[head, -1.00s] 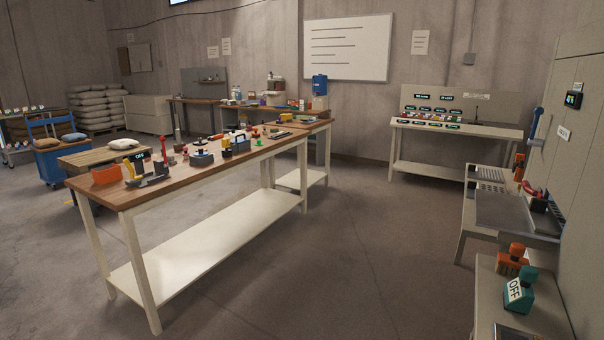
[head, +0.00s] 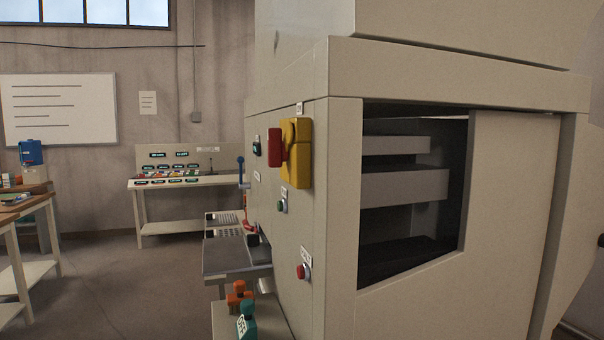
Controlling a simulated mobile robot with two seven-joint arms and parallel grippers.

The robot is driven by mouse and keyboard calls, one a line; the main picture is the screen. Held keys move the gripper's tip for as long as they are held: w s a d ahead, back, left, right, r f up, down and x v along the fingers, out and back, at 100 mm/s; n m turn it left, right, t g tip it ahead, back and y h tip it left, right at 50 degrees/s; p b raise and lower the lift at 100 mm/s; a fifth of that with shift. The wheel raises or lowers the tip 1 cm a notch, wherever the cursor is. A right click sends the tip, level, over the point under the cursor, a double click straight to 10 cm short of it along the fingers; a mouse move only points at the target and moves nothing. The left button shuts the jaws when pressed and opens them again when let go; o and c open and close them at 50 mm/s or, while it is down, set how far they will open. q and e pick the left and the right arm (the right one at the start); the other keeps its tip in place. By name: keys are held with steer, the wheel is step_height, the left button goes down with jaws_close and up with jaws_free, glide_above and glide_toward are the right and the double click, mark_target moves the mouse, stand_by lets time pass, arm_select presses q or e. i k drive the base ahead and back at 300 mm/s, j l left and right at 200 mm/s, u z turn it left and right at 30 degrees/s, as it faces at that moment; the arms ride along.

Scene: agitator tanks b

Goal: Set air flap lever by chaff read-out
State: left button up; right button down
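A blue lever (head: 240,170) sticks out from the far part of the machine's left face, its handle upright. I cannot tell for certain that it is the air flap lever. A small black read-out (head: 257,146) with a faint green display is on the same face, closer to me than the lever. Its digits are too small and slanted to read. A small white label plate (head: 257,175) is below the read-out; its text is not legible. Neither of my grippers is in view.
The large beige machine (head: 345,200) fills the right, with a dark opening. A grey tray (head: 230,258) juts out leftward. Floor at left is clear before a control desk (head: 188,182).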

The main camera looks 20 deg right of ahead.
mark_target(240, 160)
steer(key=j+z, duration=0.1)
steer(key=z, duration=0.65)
steer(key=i+j+z, duration=0.1)
steer(key=j+z, duration=0.15)
steer(key=j, duration=0.15)
steer(key=i+j+z, duration=0.1)
steer(key=j+z, duration=0.15)
steer(key=j, duration=0.15)
steer(key=j+z, duration=0.2)
steer(key=j, duration=0.65)
steer(key=j+z, duration=0.1)
steer(key=j, duration=1.65)
